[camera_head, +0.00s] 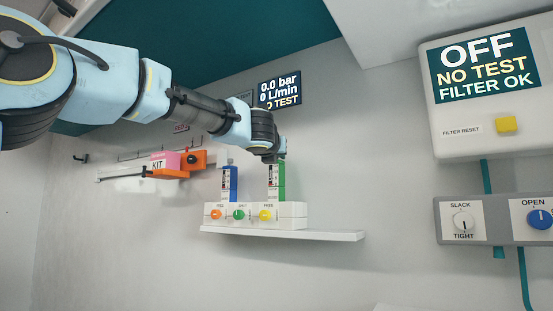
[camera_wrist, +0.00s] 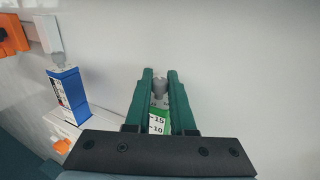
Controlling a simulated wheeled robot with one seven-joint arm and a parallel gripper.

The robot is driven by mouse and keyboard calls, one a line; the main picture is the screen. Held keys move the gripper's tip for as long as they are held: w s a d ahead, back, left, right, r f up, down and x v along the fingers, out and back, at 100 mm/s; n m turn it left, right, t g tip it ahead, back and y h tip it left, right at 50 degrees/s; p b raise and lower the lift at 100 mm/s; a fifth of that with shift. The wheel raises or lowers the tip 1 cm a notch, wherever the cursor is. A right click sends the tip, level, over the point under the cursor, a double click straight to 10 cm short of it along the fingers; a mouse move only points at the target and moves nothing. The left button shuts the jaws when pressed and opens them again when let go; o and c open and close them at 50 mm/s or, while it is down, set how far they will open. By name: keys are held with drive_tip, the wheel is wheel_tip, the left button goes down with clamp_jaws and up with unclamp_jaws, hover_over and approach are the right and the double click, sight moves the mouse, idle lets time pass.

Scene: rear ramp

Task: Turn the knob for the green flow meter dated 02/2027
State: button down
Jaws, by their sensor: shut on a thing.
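The green flow meter (camera_head: 281,180) stands upright on the right end of a white block on the shelf. My gripper (camera_head: 274,158) is above it, pointing down. In the wrist view, the two dark green fingers of my gripper (camera_wrist: 160,74) are closed on the grey knob (camera_wrist: 160,91) at the top of the green flow meter (camera_wrist: 156,124), one finger on each side. Its scale shows 15 and 10. The blue flow meter (camera_head: 231,184) stands to the left, with its own grey knob (camera_wrist: 57,60). No date is readable on either meter.
The white block carries orange (camera_head: 216,214), green (camera_head: 239,215) and yellow (camera_head: 265,215) knobs on its front. The shelf (camera_head: 340,236) is clear at its right end. A display (camera_head: 280,89) is on the wall behind my arm. An orange-and-pink kit (camera_head: 165,162) is at left.

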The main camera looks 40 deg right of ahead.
drive_tip(key=n+t+y, duration=0.2)
drive_tip(key=n+t+y+p, duration=0.1)
drive_tip(key=n+t+y, duration=0.1)
drive_tip(key=y, duration=0.1)
drive_tip(key=shift+s+d+n+t, duration=0.2)
drive_tip(key=shift+n+t, duration=0.1)
drive_tip(key=shift+t, duration=0.1)
drive_tip(key=n+t+y+p, duration=0.1)
drive_tip(key=n+y, duration=0.1)
drive_tip(key=y, duration=0.1)
drive_tip(key=n+t+y+p, duration=0.1)
drive_tip(key=n+y+p, duration=0.1)
drive_tip(key=y, duration=0.1)
drive_tip(key=shift+w+a, duration=0.15)
drive_tip(key=shift+w, duration=0.05)
drive_tip(key=shift+n+y, duration=0.3)
drive_tip(key=shift+y, duration=0.2)
drive_tip(key=c, duration=0.8)
unclamp_jaws()
drive_tip(key=shift+o, duration=0.2)
drive_tip(key=s+a+b, duration=0.1)
drive_tip(key=s, duration=0.9)
drive_tip(key=shift+s+a, duration=0.3)
drive_tip(key=shift+s, duration=0.05)
